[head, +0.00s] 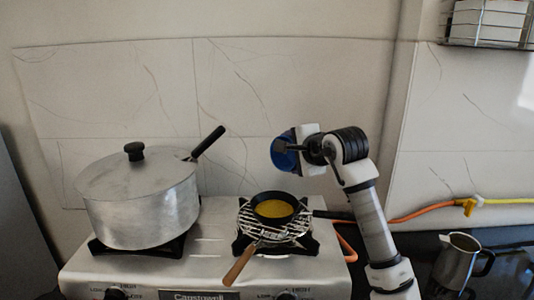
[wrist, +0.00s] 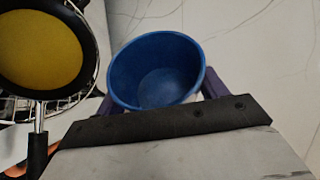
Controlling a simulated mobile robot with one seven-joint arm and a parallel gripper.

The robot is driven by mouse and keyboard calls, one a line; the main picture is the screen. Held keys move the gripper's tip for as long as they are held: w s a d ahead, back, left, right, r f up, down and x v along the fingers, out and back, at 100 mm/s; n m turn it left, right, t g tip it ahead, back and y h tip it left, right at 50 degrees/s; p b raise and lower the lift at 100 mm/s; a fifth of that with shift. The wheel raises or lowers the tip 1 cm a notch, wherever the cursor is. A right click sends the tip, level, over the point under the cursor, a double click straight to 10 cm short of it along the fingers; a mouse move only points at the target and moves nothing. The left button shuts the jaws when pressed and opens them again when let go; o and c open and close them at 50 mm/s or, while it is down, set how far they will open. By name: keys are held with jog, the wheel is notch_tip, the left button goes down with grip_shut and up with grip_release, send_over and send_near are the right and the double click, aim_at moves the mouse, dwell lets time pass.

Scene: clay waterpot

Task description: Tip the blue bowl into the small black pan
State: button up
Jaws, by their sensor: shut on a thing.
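The blue bowl (head: 285,152) is held up in the air by my gripper (head: 300,148), above and slightly right of the small black pan (head: 256,203). In the wrist view the blue bowl (wrist: 158,75) shows its open mouth, and its inside looks empty. It is tilted. My gripper (wrist: 160,100) is shut on it, with the fingers largely hidden behind the bowl. The small black pan sits on a wire rack over the right burner and holds a flat yellow layer. It also shows in the wrist view (wrist: 91,55) at the upper left, apart from the bowl.
A large lidded aluminium pot (head: 140,200) stands on the left burner of the white stove (head: 210,255). A wooden handle (head: 240,264) juts forward from the wire rack (head: 270,232). A metal jug (head: 455,262) stands at the right, near an orange hose (head: 420,210). The tiled wall is behind.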

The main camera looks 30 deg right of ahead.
jog(key=shift+d+r, duration=0.1)
jog(key=shift+r+p, duration=0.1)
jog(key=shift+p, duration=0.6)
jog(key=shift+d+m+g+y+p, duration=0.3)
jog(key=shift+m+p, duration=0.2)
jog(key=shift+p, duration=0.65)
jog(key=p, duration=0.1)
jog(key=m+y+p, duration=0.1)
jog(key=p, duration=0.1)
jog(key=shift+w+d+f, duration=0.1)
jog(key=shift+d+f, duration=0.05)
jog(key=shift+f, duration=0.25)
